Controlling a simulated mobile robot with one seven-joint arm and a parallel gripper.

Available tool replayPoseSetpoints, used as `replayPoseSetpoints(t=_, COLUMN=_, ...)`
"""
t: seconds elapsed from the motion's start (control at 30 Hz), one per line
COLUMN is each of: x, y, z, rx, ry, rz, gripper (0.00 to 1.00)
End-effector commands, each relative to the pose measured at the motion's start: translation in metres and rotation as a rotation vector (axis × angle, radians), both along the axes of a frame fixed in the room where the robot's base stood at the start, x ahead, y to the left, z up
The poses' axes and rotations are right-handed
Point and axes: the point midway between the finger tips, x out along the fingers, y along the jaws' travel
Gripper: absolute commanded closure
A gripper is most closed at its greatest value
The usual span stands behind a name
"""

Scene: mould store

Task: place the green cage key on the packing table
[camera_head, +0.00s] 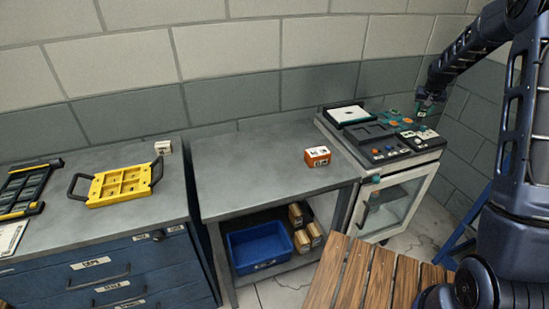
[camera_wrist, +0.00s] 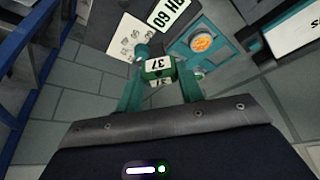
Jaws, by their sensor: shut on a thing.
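My gripper (camera_head: 429,101) is at the upper right in the head view, above the right side of the black control cabinet. In the wrist view its two teal fingers (camera_wrist: 158,76) are shut on the small green cage key (camera_wrist: 157,66), which carries a white tag marked 37. The key is too small to make out clearly in the head view. The grey table (camera_head: 250,178) in the middle, which I take for the packing table, stands left of the gripper and well apart from it. An orange box (camera_head: 317,157) sits near its right edge.
The control cabinet (camera_head: 378,140) with a glass door (camera_head: 392,199) adjoins the table's right side. A blue bin (camera_head: 259,246) and several cartons fill the lower shelf. A yellow tray (camera_head: 118,185) lies on the drawer unit at left. The grey top's left and middle are clear.

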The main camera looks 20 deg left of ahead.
Motion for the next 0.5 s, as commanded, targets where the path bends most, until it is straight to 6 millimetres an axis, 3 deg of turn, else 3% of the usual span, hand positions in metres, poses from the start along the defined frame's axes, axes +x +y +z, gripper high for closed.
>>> replayPoseSetpoints(t=0.03, x=-0.005, y=0.022, z=0.004, rx=0.001, ry=-0.002, rz=0.025, gripper=0.85)
replayPoseSetpoints(t=0.1, x=-0.013, y=0.049, z=0.007, rx=0.001, ry=-0.002, rz=0.054, gripper=0.85)
replayPoseSetpoints(t=0.5, x=-0.073, y=0.194, z=0.029, rx=0.002, ry=-0.002, rz=0.226, gripper=0.85)
